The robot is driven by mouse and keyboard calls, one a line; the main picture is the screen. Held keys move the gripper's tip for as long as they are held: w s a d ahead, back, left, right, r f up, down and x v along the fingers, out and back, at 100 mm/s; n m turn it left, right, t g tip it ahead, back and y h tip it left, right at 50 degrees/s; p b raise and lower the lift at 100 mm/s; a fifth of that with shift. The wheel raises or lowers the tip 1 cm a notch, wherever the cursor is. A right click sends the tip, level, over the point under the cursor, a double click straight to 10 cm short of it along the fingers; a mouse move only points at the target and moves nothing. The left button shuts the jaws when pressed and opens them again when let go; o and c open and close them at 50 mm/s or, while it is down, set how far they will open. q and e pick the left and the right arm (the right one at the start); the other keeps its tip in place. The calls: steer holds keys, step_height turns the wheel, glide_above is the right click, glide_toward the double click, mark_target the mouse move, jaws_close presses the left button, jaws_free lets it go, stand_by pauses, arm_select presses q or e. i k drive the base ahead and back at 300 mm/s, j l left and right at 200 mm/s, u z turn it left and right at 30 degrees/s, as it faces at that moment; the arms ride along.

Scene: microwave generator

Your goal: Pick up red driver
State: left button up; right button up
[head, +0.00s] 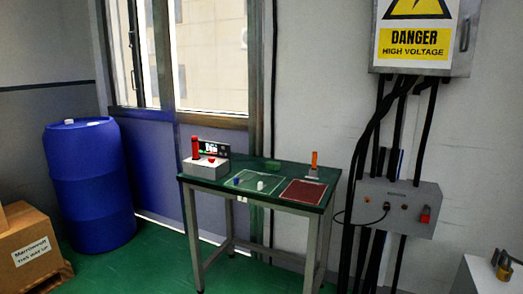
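A red upright cylinder (195,147) stands at the left end of a green-topped table (225,192), at a light grey box (205,168). It may be the handle of the red driver; it is too small to be sure. Neither of my grippers is in view.
A small display (211,149), a blue item (237,181) and a white item (261,186) are on the table. A blue barrel (90,190) and cardboard box (30,250) stand left. A control box (395,208) with cables hangs right. Green floor before the table is clear.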

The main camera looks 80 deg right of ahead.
mark_target(195, 145)
steer(key=z, duration=2.15)
